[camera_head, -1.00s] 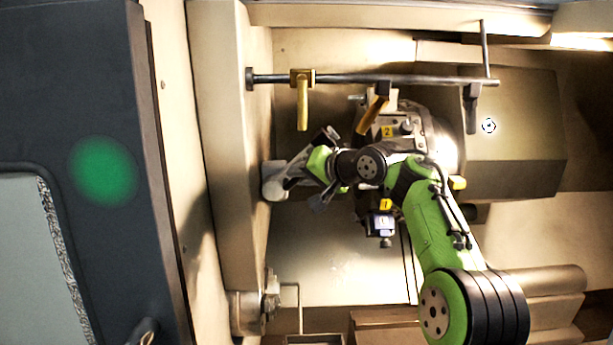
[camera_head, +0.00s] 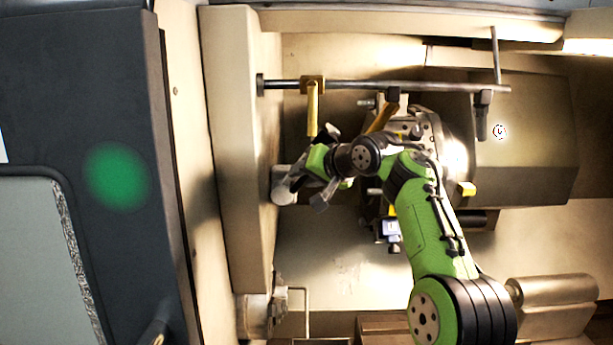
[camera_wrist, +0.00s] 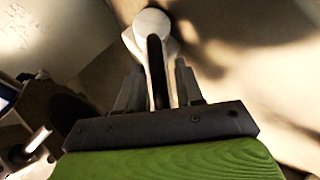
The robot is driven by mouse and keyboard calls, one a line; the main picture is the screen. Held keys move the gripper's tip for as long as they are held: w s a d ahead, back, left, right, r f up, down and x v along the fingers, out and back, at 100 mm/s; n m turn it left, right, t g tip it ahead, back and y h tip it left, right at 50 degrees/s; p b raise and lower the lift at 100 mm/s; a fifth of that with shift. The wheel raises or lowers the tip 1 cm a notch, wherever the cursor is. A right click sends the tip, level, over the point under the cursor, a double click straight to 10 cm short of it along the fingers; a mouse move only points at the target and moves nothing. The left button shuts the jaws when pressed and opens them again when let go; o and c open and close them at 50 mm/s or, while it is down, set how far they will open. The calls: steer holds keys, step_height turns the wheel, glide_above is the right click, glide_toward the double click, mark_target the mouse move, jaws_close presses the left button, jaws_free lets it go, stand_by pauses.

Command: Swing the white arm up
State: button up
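The white arm (camera_head: 284,190) is on the inner left wall of the machine in the head view, its rounded end low and the rest largely hidden by my gripper. In the wrist view the white arm (camera_wrist: 152,22) runs from its round end down between my fingers, its facing side in dark shade. My gripper (camera_wrist: 157,85) has one finger on each side of it. Narrow gaps seem to show beside the fingers, so it looks open around the arm; contact is not clear. In the head view my gripper (camera_head: 318,165) is just right of the arm's rounded end.
A horizontal rail (camera_head: 370,85) with yellow handles (camera_head: 312,108) crosses above my gripper. A tool turret (camera_head: 425,130) stands close to the right. A fixture (camera_head: 258,315) sits lower left. The panel below my gripper is fairly clear.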

steer(key=b+v, duration=0.1)
steer(key=v, duration=1.4)
steer(key=shift+s+d+r, duration=0.15)
steer(key=shift+s, duration=0.15)
